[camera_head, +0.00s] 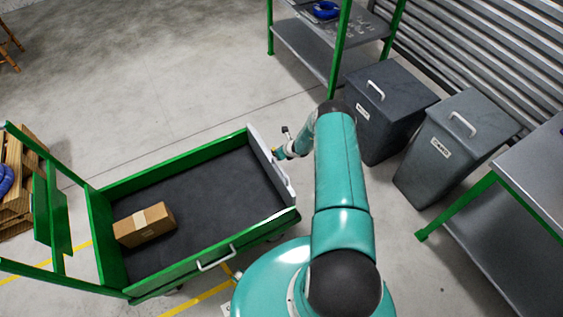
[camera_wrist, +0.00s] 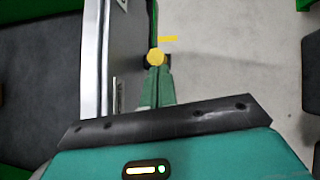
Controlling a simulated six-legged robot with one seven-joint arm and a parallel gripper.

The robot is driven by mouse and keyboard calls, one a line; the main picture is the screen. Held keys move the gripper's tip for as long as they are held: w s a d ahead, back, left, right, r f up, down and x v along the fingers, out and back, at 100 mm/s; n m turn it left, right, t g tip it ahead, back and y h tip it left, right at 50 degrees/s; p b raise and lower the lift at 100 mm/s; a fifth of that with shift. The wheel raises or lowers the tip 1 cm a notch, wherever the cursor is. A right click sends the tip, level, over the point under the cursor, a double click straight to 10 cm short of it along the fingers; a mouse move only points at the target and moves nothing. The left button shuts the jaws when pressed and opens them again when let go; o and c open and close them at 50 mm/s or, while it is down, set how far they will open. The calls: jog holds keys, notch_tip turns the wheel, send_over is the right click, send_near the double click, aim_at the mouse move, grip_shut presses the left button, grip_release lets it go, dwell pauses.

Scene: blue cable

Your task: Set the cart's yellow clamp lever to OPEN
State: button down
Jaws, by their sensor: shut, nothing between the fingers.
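The green-framed cart (camera_head: 180,162) has a dark grey bed and a pale panel (camera_head: 268,163) at its right end. In the wrist view that pale panel (camera_wrist: 93,70) runs along the left. A round yellow knob (camera_wrist: 155,57), seemingly the clamp lever's end, shows just outside the panel, with a small yellow strip (camera_wrist: 168,38) beyond it. My gripper (camera_wrist: 157,72) is shut and empty, its green fingertips right at the knob; whether they touch it I cannot tell. In the head view my gripper (camera_head: 279,154) is beside the panel, and the lever is too small to make out.
A cardboard box (camera_head: 145,224) lies on the cart bed. Two lidded bins, dark (camera_head: 388,105) and grey (camera_head: 452,147), stand to the right, with a green-legged table (camera_head: 520,200) nearby. A shelf with a blue coil (camera_head: 326,10) is behind. Open floor lies behind the cart.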

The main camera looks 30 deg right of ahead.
jog(key=w, duration=0.2)
jog(key=w+r, duration=0.1)
jog(key=w, duration=0.1)
jog(key=shift+w, duration=0.35)
jog(key=shift+w+f, duration=0.15)
jog(key=shift+w, duration=0.7)
jog(key=shift+w+f, duration=0.1)
jog(key=shift+w, duration=0.7)
notch_tip(320, 180, up, 13)
jog(key=s+d, duration=0.2)
jog(key=shift+s, duration=0.15)
jog(key=shift+d, duration=0.1)
